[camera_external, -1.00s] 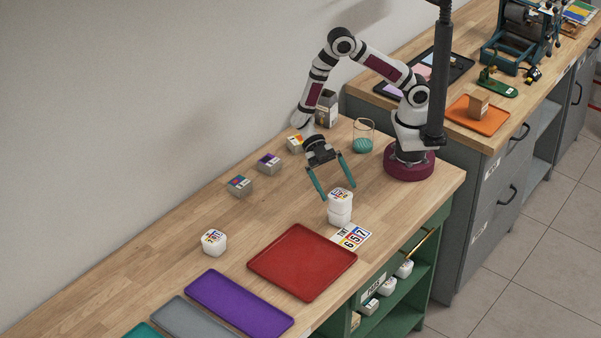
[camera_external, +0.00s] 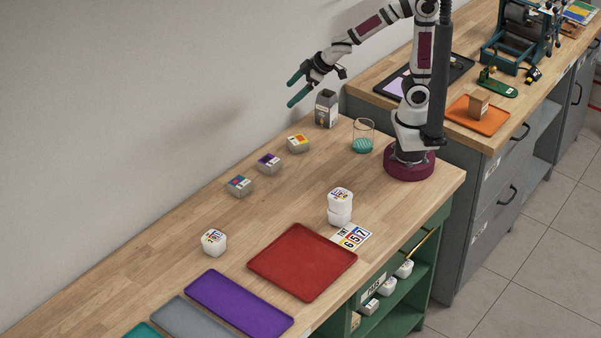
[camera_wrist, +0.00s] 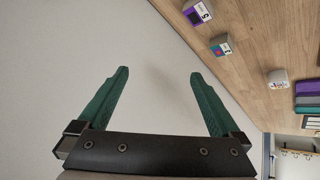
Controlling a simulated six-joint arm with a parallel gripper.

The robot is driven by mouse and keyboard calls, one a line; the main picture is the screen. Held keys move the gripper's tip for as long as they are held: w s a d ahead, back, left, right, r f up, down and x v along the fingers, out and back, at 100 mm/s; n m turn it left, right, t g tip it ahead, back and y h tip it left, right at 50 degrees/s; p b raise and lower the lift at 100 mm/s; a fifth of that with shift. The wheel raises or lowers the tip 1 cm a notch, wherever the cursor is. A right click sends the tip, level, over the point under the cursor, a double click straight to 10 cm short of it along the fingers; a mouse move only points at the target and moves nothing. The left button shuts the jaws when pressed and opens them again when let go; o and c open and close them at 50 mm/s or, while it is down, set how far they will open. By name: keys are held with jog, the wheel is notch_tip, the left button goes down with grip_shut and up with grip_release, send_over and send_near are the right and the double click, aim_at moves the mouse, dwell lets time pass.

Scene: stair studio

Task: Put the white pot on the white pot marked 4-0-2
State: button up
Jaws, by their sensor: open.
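Two white pots are stacked near the table's right front edge. The upper white pot (camera_external: 340,196) sits on the lower white pot (camera_external: 339,218), and its lid carries coloured digits too small to read. Another white pot (camera_external: 213,242) with a marked lid stands alone left of the red tray; it also shows in the wrist view (camera_wrist: 278,79). My gripper (camera_external: 290,89) is open and empty, raised in front of the wall, well away from the stack. Its two green fingers (camera_wrist: 155,82) are spread apart in the wrist view with nothing between them.
A red tray (camera_external: 302,262) and a card (camera_external: 351,237) lie near the stack. Grey tins with purple (camera_external: 268,163), teal-purple (camera_external: 239,186) and yellow (camera_external: 297,143) labels stand towards the wall. A glass beaker (camera_external: 363,136) and a carton (camera_external: 326,108) stand near my base. The table's middle is clear.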

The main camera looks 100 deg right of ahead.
jog(key=s+a+f+m+g+y, duration=0.1)
jog(key=s+a+m+g+y, duration=0.1)
jog(key=s, duration=1)
jog(key=s+a+f+m+g+y, duration=0.1)
jog(key=s+a+g, duration=0.4)
jog(key=s, duration=0.6)
jog(key=shift+s+a+f+m+g+y, duration=0.15)
jog(key=shift+s+a+m+g+y, duration=0.2)
jog(key=shift+a+m+y, duration=0.6)
jog(key=shift+a+m+h, duration=0.25)
